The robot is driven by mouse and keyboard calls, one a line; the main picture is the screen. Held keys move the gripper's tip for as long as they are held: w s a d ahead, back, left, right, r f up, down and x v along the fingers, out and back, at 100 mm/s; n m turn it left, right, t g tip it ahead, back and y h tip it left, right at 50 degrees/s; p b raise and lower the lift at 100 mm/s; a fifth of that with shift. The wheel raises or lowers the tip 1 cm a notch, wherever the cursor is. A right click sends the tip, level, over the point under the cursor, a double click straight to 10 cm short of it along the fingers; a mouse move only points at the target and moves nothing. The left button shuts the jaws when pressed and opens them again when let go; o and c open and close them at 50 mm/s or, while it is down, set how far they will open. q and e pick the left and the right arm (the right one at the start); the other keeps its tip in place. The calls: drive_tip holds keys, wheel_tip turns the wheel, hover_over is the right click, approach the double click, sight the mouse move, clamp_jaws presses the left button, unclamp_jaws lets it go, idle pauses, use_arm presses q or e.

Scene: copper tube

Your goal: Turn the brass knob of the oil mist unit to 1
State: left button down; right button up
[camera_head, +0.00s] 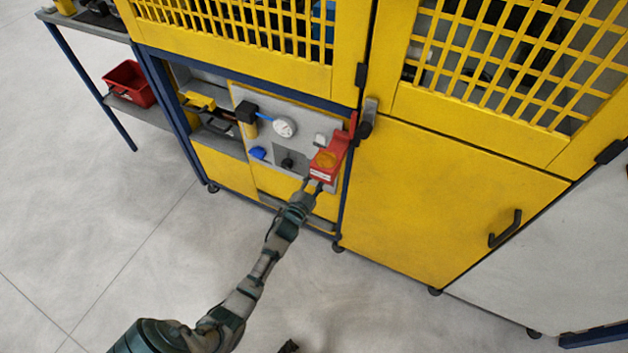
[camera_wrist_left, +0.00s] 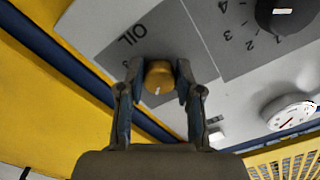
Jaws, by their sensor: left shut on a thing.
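In the head view, my left gripper (camera_head: 313,184) reaches up to the lower right of the grey panel (camera_head: 266,139), just under a red box (camera_head: 325,172). The brass knob is hidden there.
A black dial (camera_wrist_left: 287,14) with numbers and a white gauge (camera_wrist_left: 289,112) are beside the knob on the panel. A red lever (camera_head: 342,143) and a door latch (camera_head: 367,120) stand out right of the panel. The floor in front is mostly clear.

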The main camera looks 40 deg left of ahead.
use_arm(q)
drive_tip(key=shift+d+m, duration=0.15)
drive_tip(key=shift+m, duration=0.7)
drive_tip(key=shift+d+m, duration=0.15)
drive_tip(key=shift+m, duration=0.7)
drive_tip(key=c, duration=0.9)
unclamp_jaws()
drive_tip(key=shift+d, duration=0.1)
drive_tip(key=shift+o, duration=0.7)
drive_tip(key=shift+r, duration=0.15)
drive_tip(key=v, duration=1.2)
